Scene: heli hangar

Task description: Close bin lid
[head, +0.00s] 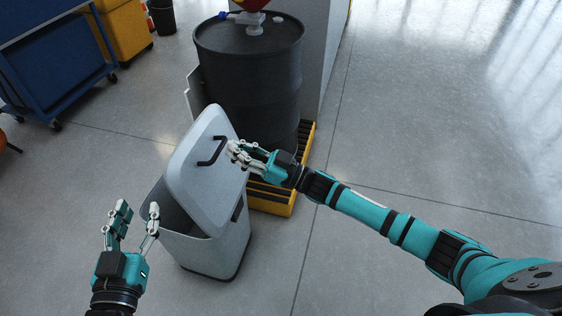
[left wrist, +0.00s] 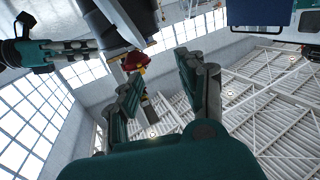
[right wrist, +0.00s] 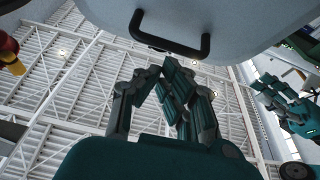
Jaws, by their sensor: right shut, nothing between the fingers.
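A grey bin (head: 212,256) stands on the floor in the head view. Its lid (head: 190,190) is tilted up and open, with a black handle (head: 215,152) on its face; the dark opening shows below it. My right gripper (head: 235,150) is at the lid's right side, close to the handle. In the right wrist view the handle (right wrist: 168,42) is just beyond the fingers (right wrist: 163,75), which are shut with nothing between them. Whether they touch the lid I cannot tell. My left gripper (head: 137,215) is open and empty, left of the bin.
A black drum (head: 255,80) stands on a yellow pallet (head: 272,198) directly behind the bin. A blue cart (head: 50,60) and a yellow cabinet (head: 125,28) are at the back left. The floor to the right is clear.

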